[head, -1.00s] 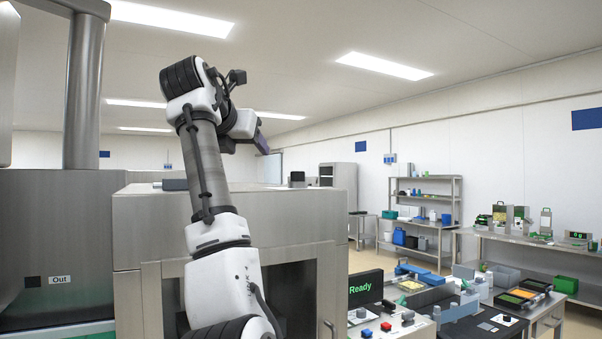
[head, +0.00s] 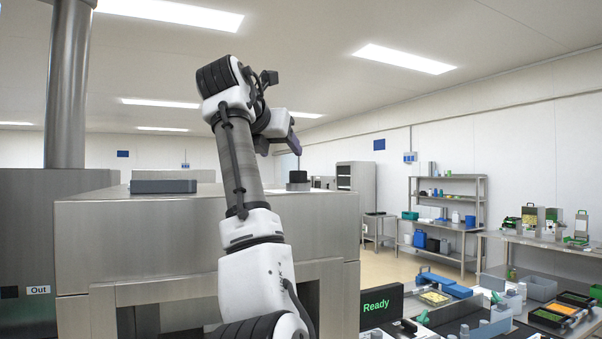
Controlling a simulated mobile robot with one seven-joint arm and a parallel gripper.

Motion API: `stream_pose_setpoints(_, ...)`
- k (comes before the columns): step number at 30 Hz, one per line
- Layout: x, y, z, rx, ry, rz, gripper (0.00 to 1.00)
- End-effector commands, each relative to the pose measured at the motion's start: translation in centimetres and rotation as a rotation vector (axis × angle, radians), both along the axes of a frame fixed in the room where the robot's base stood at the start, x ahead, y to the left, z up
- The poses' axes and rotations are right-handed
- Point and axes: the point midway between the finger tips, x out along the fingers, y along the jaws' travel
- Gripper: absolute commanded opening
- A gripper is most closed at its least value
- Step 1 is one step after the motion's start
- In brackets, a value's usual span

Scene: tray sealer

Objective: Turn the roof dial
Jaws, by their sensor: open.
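The roof dial (head: 298,176) is a short black knob on a grey base. It stands near the right end of the steel machine's flat roof (head: 225,194). The gripper is open, seen small and side-on, with one finger mostly hidden. The dial is in plain view.
A flat grey box (head: 164,187) lies on the roof to the left of my arm. A thick steel column (head: 68,90) rises at the far left. A "Ready" screen (head: 377,307) and a cluttered bench stand lower right. The air above the roof is clear.

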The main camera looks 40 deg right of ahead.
Motion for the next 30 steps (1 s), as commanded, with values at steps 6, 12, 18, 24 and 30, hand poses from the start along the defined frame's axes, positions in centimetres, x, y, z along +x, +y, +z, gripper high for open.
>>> stream_pose_setpoints(6,1.8,-3.1,-1.3,0.005,0.004,-0.003,0.6)
stream_pose_setpoints(12,3.9,-6.5,-2.8,0.004,0.003,-0.002,0.6)
stream_pose_setpoints(18,5.5,-9.1,-4.1,0.003,0.003,-0.002,0.6)
stream_pose_setpoints(24,6.3,-10.3,-4.9,0.001,0.001,-0.001,0.6)
stream_pose_setpoints(30,6.4,-10.4,-5.1,0.0,0.0,0.0,0.6)
